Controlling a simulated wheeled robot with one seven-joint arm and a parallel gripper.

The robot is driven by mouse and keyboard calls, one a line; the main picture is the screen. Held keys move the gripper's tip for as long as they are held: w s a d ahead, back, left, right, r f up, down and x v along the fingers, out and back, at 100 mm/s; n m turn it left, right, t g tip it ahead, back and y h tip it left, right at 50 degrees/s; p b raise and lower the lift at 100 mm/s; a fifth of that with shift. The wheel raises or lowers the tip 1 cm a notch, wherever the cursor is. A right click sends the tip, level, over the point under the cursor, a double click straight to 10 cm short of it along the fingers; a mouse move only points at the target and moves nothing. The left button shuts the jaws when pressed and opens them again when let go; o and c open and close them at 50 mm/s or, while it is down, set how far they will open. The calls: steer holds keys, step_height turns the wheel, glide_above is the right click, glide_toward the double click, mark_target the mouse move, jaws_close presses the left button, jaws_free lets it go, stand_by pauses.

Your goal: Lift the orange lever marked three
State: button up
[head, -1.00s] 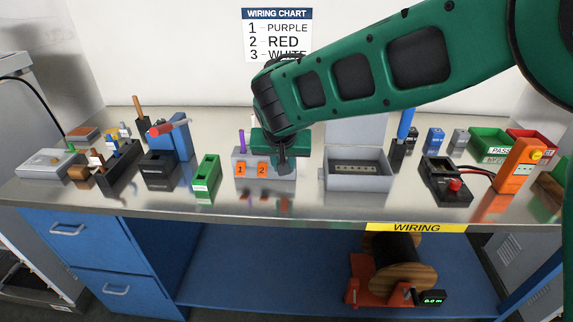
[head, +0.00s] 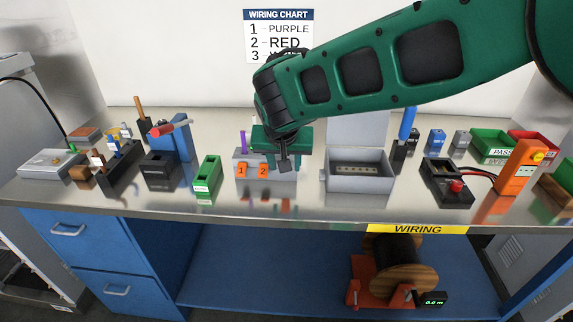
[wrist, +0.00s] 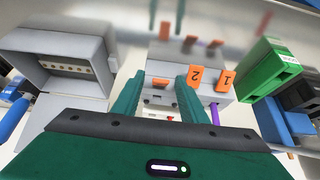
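The grey connector block (wrist: 192,60) stands on the bench. Its orange levers marked one (head: 241,170) and two (head: 263,170) show in the head view; the wrist view shows them inverted, lever one (wrist: 226,81) and lever two (wrist: 194,76). A third orange lever (wrist: 160,83) shows as a short strip in the wrist view, its number not readable. My gripper (wrist: 160,78) is open, its green fingers on either side of this third lever with gaps visible.
A purple wire (wrist: 214,113) stands at the block beside lever one. An open grey box (head: 358,180) is close on the right. A green block (head: 206,175) is on the left. A wall chart (head: 278,35) is partly covered by my arm. Bare bench lies in front.

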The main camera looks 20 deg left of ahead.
steer(key=v, duration=0.9)
steer(key=shift+r, duration=0.3)
steer(key=shift+s, duration=0.15)
